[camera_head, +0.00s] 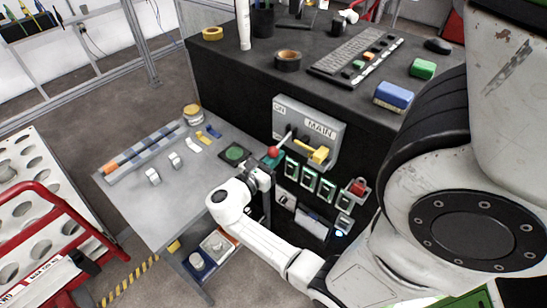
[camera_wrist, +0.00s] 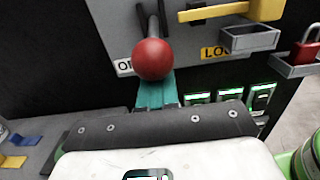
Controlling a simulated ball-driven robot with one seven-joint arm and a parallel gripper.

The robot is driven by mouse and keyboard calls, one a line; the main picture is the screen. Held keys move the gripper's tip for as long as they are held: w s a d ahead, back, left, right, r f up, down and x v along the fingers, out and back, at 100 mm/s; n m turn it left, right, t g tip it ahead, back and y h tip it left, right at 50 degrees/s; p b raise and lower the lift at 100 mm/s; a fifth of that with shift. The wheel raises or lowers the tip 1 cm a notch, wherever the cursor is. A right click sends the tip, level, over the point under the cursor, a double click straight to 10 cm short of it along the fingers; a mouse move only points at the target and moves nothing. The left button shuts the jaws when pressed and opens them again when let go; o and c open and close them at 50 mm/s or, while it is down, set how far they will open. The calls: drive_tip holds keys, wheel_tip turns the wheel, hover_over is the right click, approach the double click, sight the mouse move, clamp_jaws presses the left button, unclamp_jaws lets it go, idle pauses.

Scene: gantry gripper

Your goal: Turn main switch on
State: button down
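The main switch is a grey box (camera_head: 325,117) on the front of the dark bench, labelled MAIN, with ON at its upper left. Its lever ends in a red ball (camera_head: 272,152) and points down, beside a partly hidden label starting with O in the wrist view. In the wrist view the red ball (camera_wrist: 152,59) is just above the teal finger parts of my gripper (camera_wrist: 155,90). In the head view my gripper (camera_head: 267,163) is right at the ball. The ball overlaps the fingers, so I cannot tell whether they touch or how far apart they are.
A yellow handle (camera_head: 318,154) juts out right of the lever; a red padlock (camera_head: 357,187) hangs lower right. Several green-lit modules (camera_head: 308,179) sit below the box. A grey side table (camera_head: 135,205) with small parts stands at the left.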

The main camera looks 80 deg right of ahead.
sight(275, 148)
drive_tip(key=shift+r+p, duration=1.3)
drive_tip(key=shift+r, duration=0.25)
drive_tip(key=shift+w+a+f+b, duration=0.35)
drive_tip(key=shift+w+a+f, duration=0.15)
drive_tip(key=shift+a+f, duration=0.25)
drive_tip(key=v, duration=0.7)
drive_tip(key=shift+p, duration=0.45)
drive_tip(key=shift+a, duration=0.15)
drive_tip(key=s+a+f+m+t+y+b, duration=0.4)
drive_tip(key=a+f+m+t+y, duration=0.4)
drive_tip(key=a+f+m+y, duration=0.25)
drive_tip(key=a+m+t+y+b, duration=0.1)
drive_tip(key=a+y, duration=0.3)
drive_tip(key=a, duration=0.6)
drive_tip(key=shift+w+a+r+m+t+y, duration=0.25)
drive_tip(key=shift+w+r+m+t+y, duration=0.15)
drive_tip(key=shift+t, duration=0.4)
